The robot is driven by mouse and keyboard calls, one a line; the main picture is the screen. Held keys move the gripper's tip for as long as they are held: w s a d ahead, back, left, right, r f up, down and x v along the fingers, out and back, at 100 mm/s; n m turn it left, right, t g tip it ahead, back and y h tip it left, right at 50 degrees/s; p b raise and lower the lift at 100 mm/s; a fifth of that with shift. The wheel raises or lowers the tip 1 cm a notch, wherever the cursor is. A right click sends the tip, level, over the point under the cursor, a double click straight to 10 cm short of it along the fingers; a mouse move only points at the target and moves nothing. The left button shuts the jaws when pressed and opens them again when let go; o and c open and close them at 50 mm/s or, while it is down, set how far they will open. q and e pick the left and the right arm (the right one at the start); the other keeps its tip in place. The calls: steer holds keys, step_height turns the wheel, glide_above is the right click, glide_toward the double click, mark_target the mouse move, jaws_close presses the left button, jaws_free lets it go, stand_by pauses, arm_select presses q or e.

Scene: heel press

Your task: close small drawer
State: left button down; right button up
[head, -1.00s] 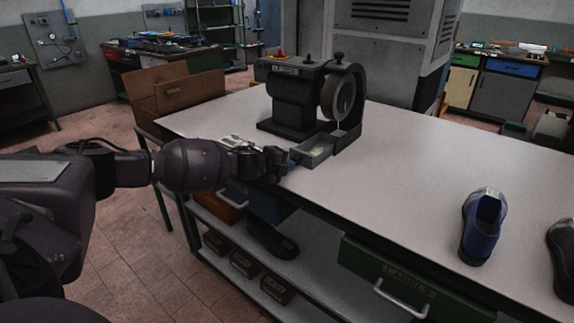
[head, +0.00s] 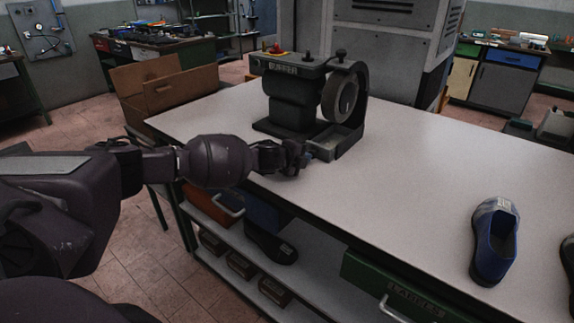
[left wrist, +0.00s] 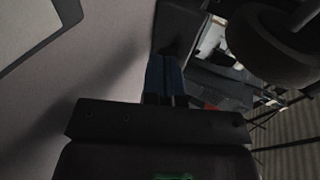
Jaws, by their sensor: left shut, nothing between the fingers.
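The small drawer (head: 324,150) is a grey open-topped tray at the base of the dark machine marked BUFFER (head: 292,95), on the table. Only a short part of it shows in front of the wheel housing. My left gripper (head: 308,158) is shut and empty, at the drawer's front end. Its fingertips appear to touch the front, but I cannot tell for certain. In the left wrist view the blue fingers (left wrist: 165,78) are together against a dark surface. My right gripper is not in view.
The white table (head: 400,180) is clear to the right of the machine up to a blue shoe (head: 493,240). Below the tabletop are an orange drawer (head: 208,208) and a green drawer marked LABELS (head: 400,290). A cardboard box (head: 165,85) stands behind the table's left end.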

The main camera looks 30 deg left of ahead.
mark_target(310, 152)
arm_select(q)
steer(key=shift+x, duration=1.1)
steer(key=shift+w+d+r, duration=0.2)
steer(key=shift+w+r, duration=0.05)
steer(key=shift+w, duration=0.05)
steer(key=shift+w+a+r+b, duration=0.1)
steer(key=shift+w+r+b, duration=0.1)
steer(key=shift+w+b, duration=0.15)
steer(key=shift+r, duration=0.15)
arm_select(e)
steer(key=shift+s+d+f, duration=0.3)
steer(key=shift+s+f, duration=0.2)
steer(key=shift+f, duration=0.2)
arm_select(q)
steer(key=shift+s, duration=0.1)
